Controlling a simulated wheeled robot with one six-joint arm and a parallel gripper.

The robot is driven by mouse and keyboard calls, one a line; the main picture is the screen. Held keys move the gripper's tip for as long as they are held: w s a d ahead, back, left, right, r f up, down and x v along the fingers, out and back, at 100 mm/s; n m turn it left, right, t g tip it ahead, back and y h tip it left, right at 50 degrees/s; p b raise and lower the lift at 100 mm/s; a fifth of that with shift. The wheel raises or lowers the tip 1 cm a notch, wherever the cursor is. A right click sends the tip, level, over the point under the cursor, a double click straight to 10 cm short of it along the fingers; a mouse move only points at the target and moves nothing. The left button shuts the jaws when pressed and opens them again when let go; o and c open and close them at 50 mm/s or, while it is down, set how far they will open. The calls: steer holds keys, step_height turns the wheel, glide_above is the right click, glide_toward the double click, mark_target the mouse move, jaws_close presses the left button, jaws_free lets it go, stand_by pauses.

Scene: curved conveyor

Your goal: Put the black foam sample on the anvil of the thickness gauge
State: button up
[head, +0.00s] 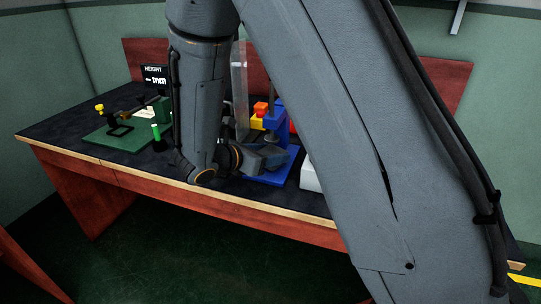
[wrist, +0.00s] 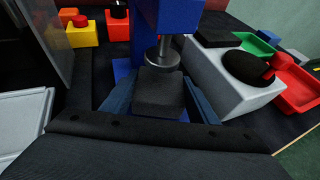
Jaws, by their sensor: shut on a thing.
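The black foam sample (wrist: 158,92) is a dark square block between the two fingers of my gripper (wrist: 160,100) in the wrist view. My gripper is shut on it. The thickness gauge (wrist: 180,14) is blue, with a round metal foot (wrist: 163,55) just beyond the sample's far edge. The anvil is hidden, and I cannot tell whether the sample touches it. In the head view the gauge's blue base (head: 262,178) shows beside my gripper (head: 273,156), which is partly hidden; the sample cannot be made out there.
At right in the wrist view stand a white box (wrist: 228,92) with a black disc, a red tray (wrist: 300,90) and a green tray (wrist: 248,42). A yellow block (wrist: 82,37) and a clear panel (wrist: 52,32) are at left. A green fixture (head: 115,137) stands on the table's left.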

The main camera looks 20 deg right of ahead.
steer(key=shift+f, duration=0.25)
steer(key=shift+f, duration=0.15)
steer(key=o, duration=1.1)
steer(key=shift+r, duration=0.25)
steer(key=v, duration=1.2)
steer(key=shift+f+p, duration=0.1)
steer(key=shift+p, duration=0.2)
